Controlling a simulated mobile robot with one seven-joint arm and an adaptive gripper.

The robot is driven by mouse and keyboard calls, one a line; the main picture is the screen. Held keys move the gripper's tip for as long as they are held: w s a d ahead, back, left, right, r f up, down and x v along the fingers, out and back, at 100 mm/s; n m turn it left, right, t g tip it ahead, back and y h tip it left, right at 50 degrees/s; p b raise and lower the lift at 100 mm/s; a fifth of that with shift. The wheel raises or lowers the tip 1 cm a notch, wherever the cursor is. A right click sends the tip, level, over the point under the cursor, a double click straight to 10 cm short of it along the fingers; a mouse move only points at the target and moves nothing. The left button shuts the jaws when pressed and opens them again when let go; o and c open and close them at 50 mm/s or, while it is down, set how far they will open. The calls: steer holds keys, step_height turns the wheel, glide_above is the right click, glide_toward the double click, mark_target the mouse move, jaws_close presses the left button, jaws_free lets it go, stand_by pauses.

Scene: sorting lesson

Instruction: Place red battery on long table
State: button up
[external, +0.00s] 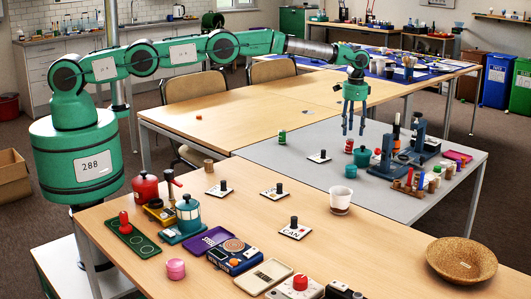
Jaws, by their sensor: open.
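A small red cylinder (349,146), which looks like the red battery, stands on the grey table (300,172). It is too small for me to read any marking. My gripper (353,131) hangs just above it, fingers pointing down, open and apparently empty. I cannot tell the exact gap between the fingertips and the cylinder. A long wooden table (365,255) fills the foreground, and another wooden table (240,113) stands behind. Which of these is the long table is not marked.
On the grey table are a green cylinder (282,136), a teal pot (362,157), a card with a black knob (320,156) and blue stands (388,165). The near table holds a white cup (341,199), a woven bowl (461,259) and several devices; its middle right is clear.

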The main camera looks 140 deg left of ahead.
mark_target(349, 153)
steer(key=shift+f, duration=1.35)
steer(key=shift+s+f+b, duration=0.2)
steer(key=shift+f+b, duration=0.25)
steer(key=shift+f, duration=0.85)
steer(key=shift+s+f+b, duration=0.2)
steer(key=shift+f+b, duration=0.25)
steer(key=shift+f, duration=0.8)
steer(key=shift+c, duration=0.5)
jaws_close()
